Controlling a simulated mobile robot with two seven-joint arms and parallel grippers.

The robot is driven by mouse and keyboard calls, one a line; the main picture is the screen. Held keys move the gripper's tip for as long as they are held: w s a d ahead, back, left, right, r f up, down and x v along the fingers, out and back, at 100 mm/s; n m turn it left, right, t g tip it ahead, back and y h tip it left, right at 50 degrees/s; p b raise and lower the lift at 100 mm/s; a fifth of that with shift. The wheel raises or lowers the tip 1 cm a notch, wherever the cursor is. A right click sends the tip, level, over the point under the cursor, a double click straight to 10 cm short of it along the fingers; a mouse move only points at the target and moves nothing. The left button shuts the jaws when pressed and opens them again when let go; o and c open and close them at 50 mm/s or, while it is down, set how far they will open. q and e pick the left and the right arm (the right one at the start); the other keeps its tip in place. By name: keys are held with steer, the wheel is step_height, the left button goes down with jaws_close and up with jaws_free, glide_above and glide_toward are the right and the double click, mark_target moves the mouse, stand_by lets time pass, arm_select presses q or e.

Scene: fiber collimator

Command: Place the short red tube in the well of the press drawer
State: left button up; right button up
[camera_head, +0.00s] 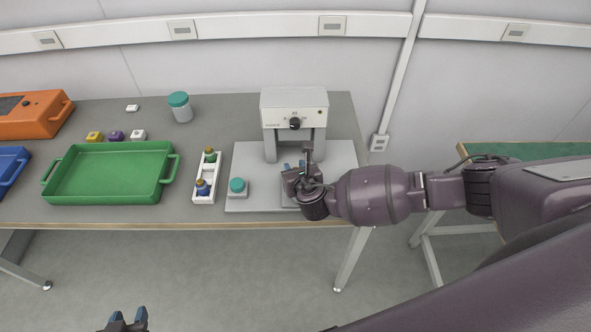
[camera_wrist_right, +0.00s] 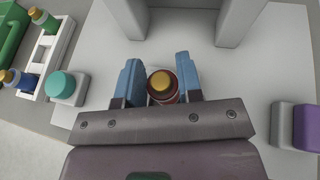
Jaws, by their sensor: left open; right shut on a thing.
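The short red tube (camera_wrist_right: 162,88), dark red with a gold top, stands between the blue fingers of my right gripper (camera_wrist_right: 161,82) in the right wrist view. That gripper is shut on it. In the head view my right gripper (camera_head: 298,176) is over the base plate in front of the grey press (camera_head: 293,112). The gripper and wrist hide most of the press drawer there, and its well does not show in either view. I cannot tell how high the tube is above the plate. My left gripper (camera_head: 127,320) is open and empty at the bottom edge, away from the table.
On the base plate (camera_head: 248,160), left, is a teal button (camera_head: 237,186). Beside it a white rack (camera_head: 207,180) holds capped tubes. A green tray (camera_head: 110,172), a teal-lidded jar (camera_head: 180,106) and small coloured blocks stand further left. A purple-and-grey block (camera_wrist_right: 297,126) shows in the wrist view.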

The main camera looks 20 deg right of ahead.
steer(key=shift+f, duration=0.15)
steer(key=o, duration=1)
steer(key=shift+c, duration=0.2)
steer(key=p+v, duration=0.1)
steer(key=v, duration=1.1)
